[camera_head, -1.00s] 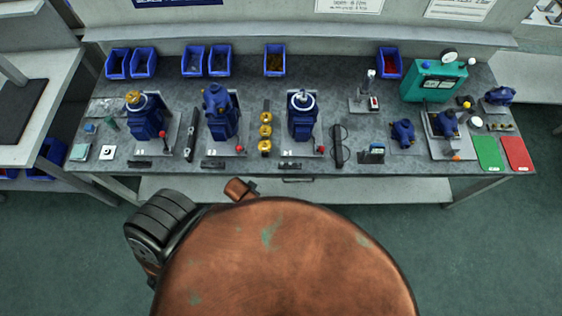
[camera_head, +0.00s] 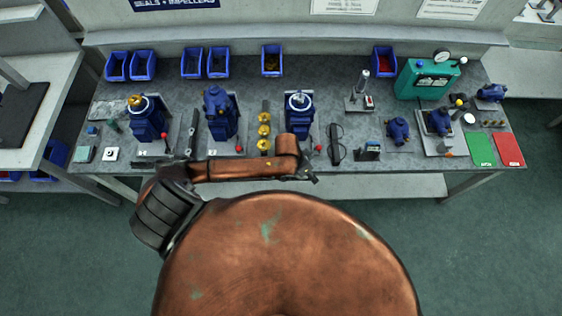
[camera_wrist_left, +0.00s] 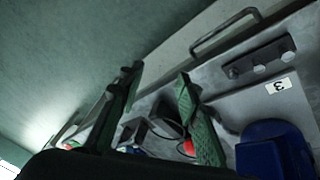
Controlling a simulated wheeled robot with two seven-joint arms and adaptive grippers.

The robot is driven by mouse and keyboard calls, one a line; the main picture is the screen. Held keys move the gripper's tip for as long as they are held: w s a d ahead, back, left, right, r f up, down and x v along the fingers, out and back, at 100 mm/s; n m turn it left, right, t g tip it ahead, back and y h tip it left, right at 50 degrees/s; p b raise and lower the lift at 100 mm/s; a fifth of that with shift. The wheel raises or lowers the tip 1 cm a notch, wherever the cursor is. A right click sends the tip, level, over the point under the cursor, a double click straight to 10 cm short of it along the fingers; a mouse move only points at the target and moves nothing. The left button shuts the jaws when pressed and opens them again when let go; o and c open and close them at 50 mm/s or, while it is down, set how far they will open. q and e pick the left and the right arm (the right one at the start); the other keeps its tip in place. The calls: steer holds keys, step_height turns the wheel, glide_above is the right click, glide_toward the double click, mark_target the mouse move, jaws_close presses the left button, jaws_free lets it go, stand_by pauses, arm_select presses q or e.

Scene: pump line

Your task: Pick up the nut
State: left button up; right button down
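I cannot make out for certain which part is the nut. Several small brass-coloured parts (camera_head: 264,131) stand in a row on the workbench between two blue pumps. The pump on the right (camera_head: 299,120) has a silver ring on top; a blue housing (camera_wrist_left: 275,150) beside a "3" label shows in the left wrist view. My left gripper (camera_head: 312,176) is at the bench's front edge, small and partly hidden by its arm. In the left wrist view its two green fingers (camera_wrist_left: 160,75) are apart with nothing clearly held between them. My right gripper is not in view.
Blue bins (camera_head: 193,63) line the back of the bench. A teal test unit (camera_head: 428,80) stands at the back right, with green (camera_head: 481,149) and red (camera_head: 509,149) mats in front. A bar handle (camera_wrist_left: 223,32) runs along the bench front. A dark tool (camera_head: 334,146) lies near the edge.

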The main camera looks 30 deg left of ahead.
arm_select(q)
steer(key=a+r+n+y, duration=0.1)
steer(key=a, duration=0.3)
steer(key=w+a+r+g+y, duration=0.1)
steer(key=a, duration=0.4)
steer(key=a+r+n+g+y+p, duration=0.1)
steer(key=a, duration=0.4)
steer(key=shift+w+a+n, duration=0.25)
steer(key=shift+n, duration=0.05)
steer(key=shift+a+f+y, duration=0.1)
steer(key=shift+a+y, duration=0.1)
steer(key=shift+y, duration=0.1)
steer(key=shift+f, duration=0.9)
steer(key=f, duration=0.5)
steer(key=shift+s+d, duration=0.1)
steer(key=shift+d, duration=0.15)
steer(key=shift+f, duration=0.3)
steer(key=shift+f, duration=0.15)
steer(key=shift+c, duration=0.7)
steer(key=c, duration=0.7)
